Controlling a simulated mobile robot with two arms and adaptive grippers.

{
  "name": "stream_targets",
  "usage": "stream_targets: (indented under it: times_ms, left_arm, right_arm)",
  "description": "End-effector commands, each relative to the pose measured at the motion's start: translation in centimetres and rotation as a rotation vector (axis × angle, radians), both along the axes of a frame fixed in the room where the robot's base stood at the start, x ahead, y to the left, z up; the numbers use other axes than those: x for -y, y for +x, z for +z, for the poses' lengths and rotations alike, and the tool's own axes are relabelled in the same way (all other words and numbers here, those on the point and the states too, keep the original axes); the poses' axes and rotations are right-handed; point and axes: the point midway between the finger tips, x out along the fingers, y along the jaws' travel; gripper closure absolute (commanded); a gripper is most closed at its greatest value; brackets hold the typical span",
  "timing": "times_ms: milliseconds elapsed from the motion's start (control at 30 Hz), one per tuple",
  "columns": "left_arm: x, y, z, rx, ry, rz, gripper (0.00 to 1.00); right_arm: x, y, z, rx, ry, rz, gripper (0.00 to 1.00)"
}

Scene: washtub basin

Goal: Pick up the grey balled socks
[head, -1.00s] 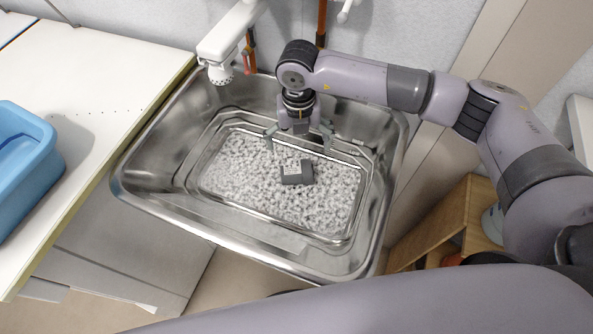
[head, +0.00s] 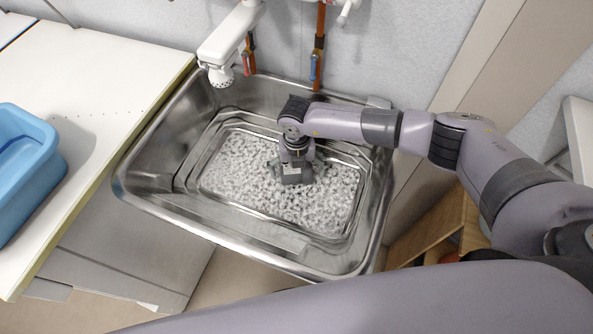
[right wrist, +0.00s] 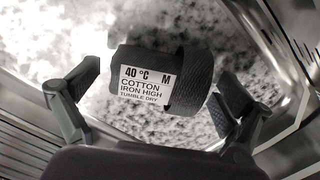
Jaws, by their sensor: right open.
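The grey balled socks (right wrist: 190,85) lie in the foamy water of the basin, with a white label (right wrist: 147,85) reading 40 °C, M, cotton. In the head view the socks (head: 297,178) are partly hidden under my right gripper (head: 296,172). In the right wrist view my right gripper (right wrist: 160,100) is open, with one finger at each side of the socks. A small gap shows on the left; the right finger is close to the ribbed end, and I cannot tell if it touches. My left gripper is not in view.
The steel basin (head: 255,238) has raised walls around the suds (head: 238,170). A white tap (head: 228,45) overhangs its back left. A blue tub (head: 28,165) stands on the white counter (head: 95,85) at left.

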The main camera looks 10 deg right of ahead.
Motion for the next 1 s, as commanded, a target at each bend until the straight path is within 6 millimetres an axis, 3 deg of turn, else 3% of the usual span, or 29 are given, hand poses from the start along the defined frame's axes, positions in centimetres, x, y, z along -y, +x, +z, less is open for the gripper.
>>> stream_targets:
  times_ms: [200,1000]
  left_arm:
    - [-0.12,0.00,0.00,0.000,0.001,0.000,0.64]
    - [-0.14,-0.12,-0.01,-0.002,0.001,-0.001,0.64]
  right_arm:
    - [-0.01,0.01,-0.03,0.001,0.000,0.000,0.04]
    - [-0.01,0.03,0.01,0.001,0.000,0.000,0.57]
